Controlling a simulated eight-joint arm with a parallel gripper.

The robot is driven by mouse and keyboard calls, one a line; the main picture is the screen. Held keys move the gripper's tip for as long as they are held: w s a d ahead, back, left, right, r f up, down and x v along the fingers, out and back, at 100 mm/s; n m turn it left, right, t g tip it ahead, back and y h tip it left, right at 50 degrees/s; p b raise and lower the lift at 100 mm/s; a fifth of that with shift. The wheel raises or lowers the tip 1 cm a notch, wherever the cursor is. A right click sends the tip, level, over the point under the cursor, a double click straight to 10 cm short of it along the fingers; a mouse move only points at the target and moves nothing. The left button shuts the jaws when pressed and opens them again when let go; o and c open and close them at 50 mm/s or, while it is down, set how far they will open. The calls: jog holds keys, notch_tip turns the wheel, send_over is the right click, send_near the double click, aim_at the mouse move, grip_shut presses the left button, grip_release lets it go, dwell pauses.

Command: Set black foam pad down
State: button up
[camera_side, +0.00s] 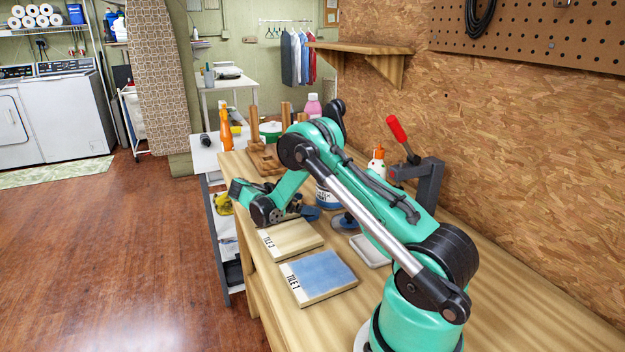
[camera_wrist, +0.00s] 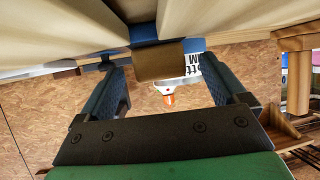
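My gripper (camera_wrist: 163,65) shows in the wrist view with its two dark fingers spread apart. A brown block with a blue layer (camera_wrist: 160,63) shows between the finger lines, with a visible gap to the right finger. In the side view my gripper (camera_side: 292,213) hangs low over the bench beyond the Tile 3 board, and its fingers are partly hidden. A blue piece (camera_side: 311,213) lies by its tip. I cannot pick out a black foam pad for sure. A dark patch (camera_wrist: 132,10) at the wrist view's top edge is too cut off to identify.
The pale Tile 3 board (camera_side: 292,238) and the blue-topped Tile 1 board (camera_side: 320,273) lie on the wooden bench (camera_side: 510,310). A grey tray (camera_side: 368,252), a wooden peg rack (camera_side: 262,160), a white glue bottle (camera_side: 377,163) and a red-handled press (camera_side: 428,180) stand around.

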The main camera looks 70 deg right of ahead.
jog(key=w+a+r+n+t+y, duration=0.1)
jog(key=w+a+r+n+t, duration=0.15)
jog(key=a+r, duration=0.3)
jog(key=w+a+r+n+t, duration=0.1)
jog(key=w+a+r+n, duration=0.25)
jog(key=a, duration=0.25)
jog(key=s+a+r+n+t+y, duration=0.1)
jog(key=s+a+n+t+y, duration=0.3)
jog(key=a+n, duration=0.4)
jog(key=s+a+r+n+t+y, duration=0.2)
jog(key=a+n+t, duration=0.4)
jog(key=a+n, duration=0.3)
jog(key=s+n+y, duration=0.1)
jog(key=y, duration=0.1)
jog(key=shift+s+y, duration=0.3)
jog(key=shift+s, duration=0.1)
jog(key=shift+s+a+n+t, duration=0.2)
jog(key=shift+a+n+t, duration=0.15)
jog(key=shift+a+n, duration=0.1)
jog(key=shift+c, duration=0.8)
jog(key=shift+a+y, duration=0.15)
jog(key=shift+y, duration=0.15)
jog(key=shift+c, duration=1.1)
